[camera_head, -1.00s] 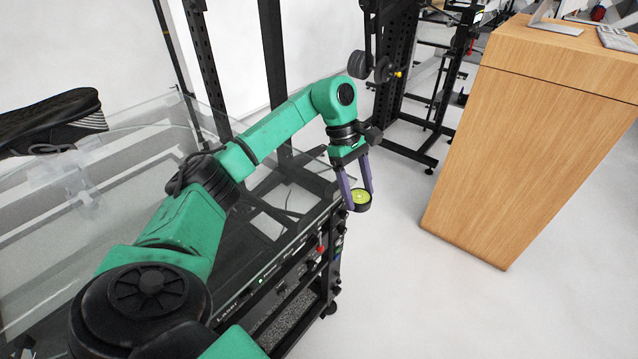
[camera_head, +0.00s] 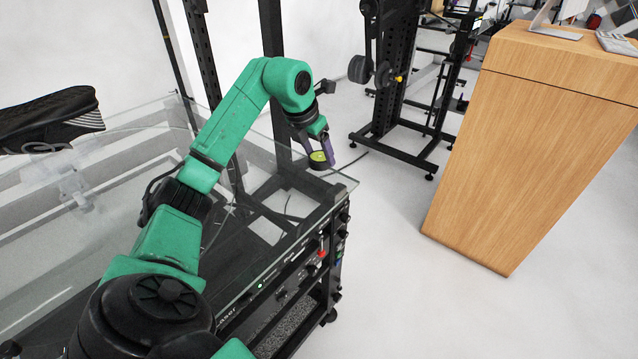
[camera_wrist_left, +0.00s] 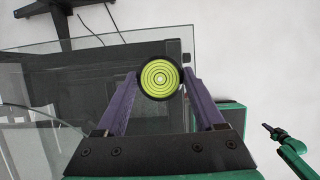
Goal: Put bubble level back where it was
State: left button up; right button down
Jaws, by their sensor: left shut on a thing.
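The bubble level (camera_head: 318,158) is a small round black puck with a yellow-green face. My left gripper (camera_head: 320,155) is shut on it and holds it over the far right part of the glass top (camera_head: 340,184). In the left wrist view the level (camera_wrist_left: 160,78) sits between the two purple fingertips of the gripper (camera_wrist_left: 160,82), its ringed face toward the camera. Glass and its dark edge lie below it there. I cannot tell how high above the glass it is. My right gripper is not in view in the head camera.
The glass top covers a black rack cart (camera_head: 320,262) with a control panel. A black shoe (camera_head: 50,120) is displayed at the left. A wooden cabinet (camera_head: 530,150) stands at the right, with clear floor between. A black frame stand (camera_head: 395,100) is behind.

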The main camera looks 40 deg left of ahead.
aim_at(313, 164)
pick_arm(q)
notch_tip(313, 164, down, 8)
jog(key=shift+r, duration=0.1)
jog(key=o, duration=1.6)
jog(key=shift+s+r, duration=0.1)
jog(key=shift+r, duration=0.3)
jog(key=v, duration=1.1)
jog(key=shift+s+d, duration=0.1)
jog(key=shift+s, duration=0.1)
